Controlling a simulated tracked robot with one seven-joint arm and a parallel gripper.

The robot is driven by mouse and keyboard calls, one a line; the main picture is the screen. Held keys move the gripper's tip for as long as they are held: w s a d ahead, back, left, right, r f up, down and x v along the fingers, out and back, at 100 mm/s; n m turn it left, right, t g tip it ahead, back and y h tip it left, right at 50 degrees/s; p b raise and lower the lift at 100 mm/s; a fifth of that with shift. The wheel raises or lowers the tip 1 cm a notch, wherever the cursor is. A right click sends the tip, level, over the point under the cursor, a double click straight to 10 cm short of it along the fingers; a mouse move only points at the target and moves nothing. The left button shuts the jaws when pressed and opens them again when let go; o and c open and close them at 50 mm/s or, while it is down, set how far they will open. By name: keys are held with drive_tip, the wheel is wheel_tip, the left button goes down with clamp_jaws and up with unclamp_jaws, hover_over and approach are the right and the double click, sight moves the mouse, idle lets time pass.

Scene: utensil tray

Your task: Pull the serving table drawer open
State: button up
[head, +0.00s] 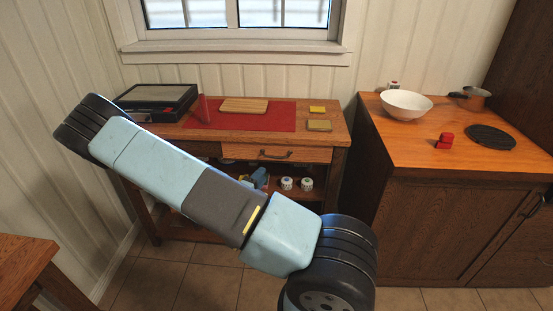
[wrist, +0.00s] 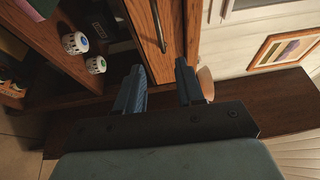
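The wooden serving table (head: 341,138) stands under the window in the head view. Its drawer (head: 235,151) has a light wood front that looks flush with the frame. A dark bar handle (head: 275,155) sits on that front. In the wrist view the drawer front (wrist: 142,22) and handle (wrist: 159,27) are at the top, seen turned on their side. My gripper (wrist: 160,66) is open and empty in the wrist view, its fingers pointing toward the drawer. The handle lies beyond the fingertips, roughly in line with the gap, apart from them. My gripper is out of sight in the head view.
On the tabletop are a red mat (head: 283,117), a wooden board (head: 244,105) and a dark tray (head: 157,97). White jars (head: 306,184) stand on the shelf below. A wooden cabinet (head: 425,215) with a white bowl (head: 406,105) stands close on the right.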

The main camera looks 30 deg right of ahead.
drive_tip(key=x, duration=1.3)
drive_tip(key=shift+w+d, duration=0.15)
drive_tip(key=shift+d, duration=0.15)
clamp_jaws()
